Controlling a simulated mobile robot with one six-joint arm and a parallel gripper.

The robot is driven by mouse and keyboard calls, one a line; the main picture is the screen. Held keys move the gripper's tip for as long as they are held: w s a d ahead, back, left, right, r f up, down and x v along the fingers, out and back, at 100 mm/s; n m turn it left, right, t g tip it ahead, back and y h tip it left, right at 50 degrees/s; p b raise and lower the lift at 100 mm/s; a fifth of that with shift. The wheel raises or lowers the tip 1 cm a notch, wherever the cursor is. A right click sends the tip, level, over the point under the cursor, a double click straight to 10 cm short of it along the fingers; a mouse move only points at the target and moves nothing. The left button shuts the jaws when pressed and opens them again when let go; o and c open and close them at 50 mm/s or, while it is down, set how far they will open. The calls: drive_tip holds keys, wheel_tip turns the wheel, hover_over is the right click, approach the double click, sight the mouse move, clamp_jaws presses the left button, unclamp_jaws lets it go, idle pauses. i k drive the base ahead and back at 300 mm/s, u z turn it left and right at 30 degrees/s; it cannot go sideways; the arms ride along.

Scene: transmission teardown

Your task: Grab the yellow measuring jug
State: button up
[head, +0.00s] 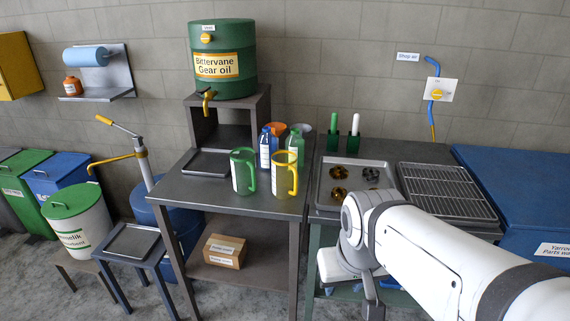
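The yellow measuring jug (285,174) stands upright on the dark metal table (215,190), near its front right corner. Its handle faces right. A similar green-rimmed jug (243,171) stands close to its left. My white arm (440,250) reaches in from the lower right, bent in front of the neighbouring bench. A dark part (371,298) at its far end may belong to my gripper, low down and to the right of the yellow jug, well apart from it. Its fingers are not clear, and I see nothing held.
Blue (266,147) and green (296,146) bottles stand right behind the jugs. A shallow tray (208,162) lies at the table's back left. A green oil drum (223,60) stands on a stand behind. The bench at right holds a tray of parts (327,190) and a wire rack (446,190).

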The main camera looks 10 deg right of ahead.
sight(284, 176)
drive_tip(key=u, duration=0.15)
drive_tip(key=i, duration=0.95)
drive_tip(key=z, duration=0.05)
